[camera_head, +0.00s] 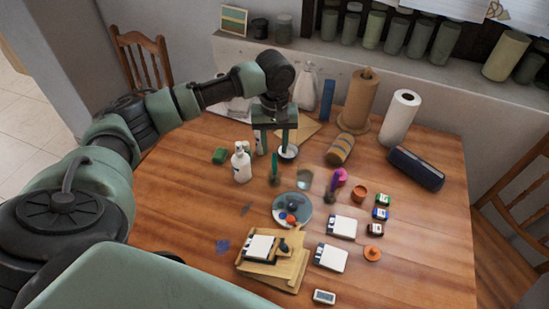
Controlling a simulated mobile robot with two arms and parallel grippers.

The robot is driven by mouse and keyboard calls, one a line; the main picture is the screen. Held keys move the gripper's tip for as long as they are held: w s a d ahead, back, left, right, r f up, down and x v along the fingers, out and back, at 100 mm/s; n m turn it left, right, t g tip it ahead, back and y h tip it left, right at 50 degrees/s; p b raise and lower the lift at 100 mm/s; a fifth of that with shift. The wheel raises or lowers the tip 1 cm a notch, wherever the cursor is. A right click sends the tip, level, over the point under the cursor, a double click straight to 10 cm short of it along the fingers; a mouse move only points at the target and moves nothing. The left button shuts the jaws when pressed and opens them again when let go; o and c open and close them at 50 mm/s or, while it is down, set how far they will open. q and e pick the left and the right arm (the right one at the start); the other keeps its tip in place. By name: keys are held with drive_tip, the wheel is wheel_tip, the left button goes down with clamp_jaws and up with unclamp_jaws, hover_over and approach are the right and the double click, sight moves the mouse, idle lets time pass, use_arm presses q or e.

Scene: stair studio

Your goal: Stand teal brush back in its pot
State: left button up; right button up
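A slim teal-green upright thing, seemingly the teal brush (274,162), shows just left of and in front of my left gripper (286,151). Its lower end meets a small dark pot-like shape (274,181); I cannot tell whether it stands inside it. My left gripper points down over the table, its two fingers apart with nothing visible between them. A small white dish with a dark inside (288,154) shows at the fingertips; contact is unclear. A purple brush-like thing (332,186) stands to the right. An orange-brown pot (358,193) is farther right. My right gripper is out of view.
White bottles (241,166) stand left of the gripper. A round palette (292,210) and wooden boards (275,270) lie in front. Paper rolls (400,118), a can (340,149) and a dark blue case (417,168) occupy the right back. The table's front left is mostly clear.

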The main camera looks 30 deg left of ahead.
use_arm(q)
wheel_tip(320, 180, up, 5)
idle(0.7)
